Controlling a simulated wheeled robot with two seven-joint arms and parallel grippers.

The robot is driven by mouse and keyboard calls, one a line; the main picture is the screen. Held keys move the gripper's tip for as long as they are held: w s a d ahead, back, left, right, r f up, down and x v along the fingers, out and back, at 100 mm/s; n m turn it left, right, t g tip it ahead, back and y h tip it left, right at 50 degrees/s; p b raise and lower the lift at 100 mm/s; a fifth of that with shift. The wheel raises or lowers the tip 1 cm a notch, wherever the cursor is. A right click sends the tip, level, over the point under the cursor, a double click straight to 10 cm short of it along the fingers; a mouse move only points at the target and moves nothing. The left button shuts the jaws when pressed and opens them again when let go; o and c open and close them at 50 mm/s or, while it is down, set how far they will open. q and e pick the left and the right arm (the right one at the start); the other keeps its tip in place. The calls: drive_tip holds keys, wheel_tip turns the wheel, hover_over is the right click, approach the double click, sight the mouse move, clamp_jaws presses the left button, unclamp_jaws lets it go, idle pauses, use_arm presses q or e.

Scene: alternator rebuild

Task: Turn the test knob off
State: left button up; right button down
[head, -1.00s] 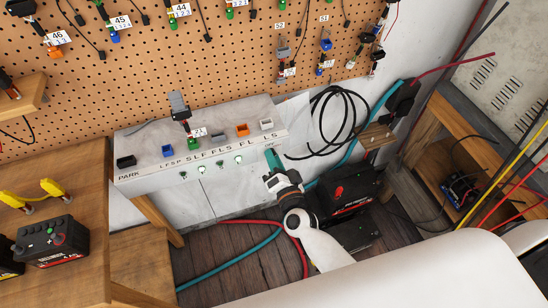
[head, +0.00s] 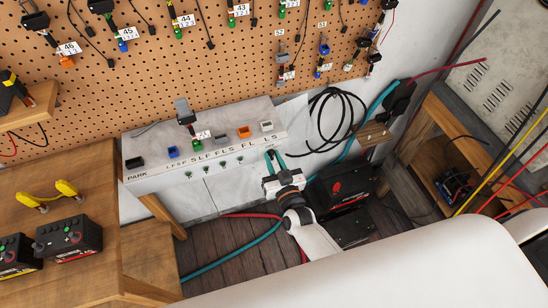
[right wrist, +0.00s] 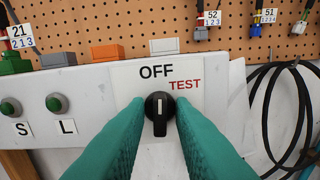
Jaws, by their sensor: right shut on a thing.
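The black test knob (right wrist: 160,114) is on the white front panel in the right wrist view. Its white line stands upright, toward the black OFF label (right wrist: 156,71); the red TEST label (right wrist: 184,85) is up and to its right. My right gripper (head: 276,155) reaches the right end of the panel in the head view. Its two teal fingers (right wrist: 160,120) are shut on the knob, one on each side. In the head view the knob is hard to make out between the fingers. My left gripper is not in view.
The test bench (head: 150,190) carries a row of coloured connectors and green lamps (right wrist: 56,103). Black cable (head: 335,120) hangs coiled to the right. A black box (head: 345,187) stands below, near my right wrist. A pegboard (head: 150,80) is behind.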

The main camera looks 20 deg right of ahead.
drive_tip(key=shift+n, duration=0.7)
drive_tip(key=c, duration=1.5)
unclamp_jaws()
drive_tip(key=shift+c, duration=0.2)
drive_tip(key=shift+s, duration=0.1)
drive_tip(key=s+b, duration=0.1)
drive_tip(key=s, duration=1)
drive_tip(key=shift+s+d, duration=0.2)
drive_tip(key=shift+s, duration=0.2)
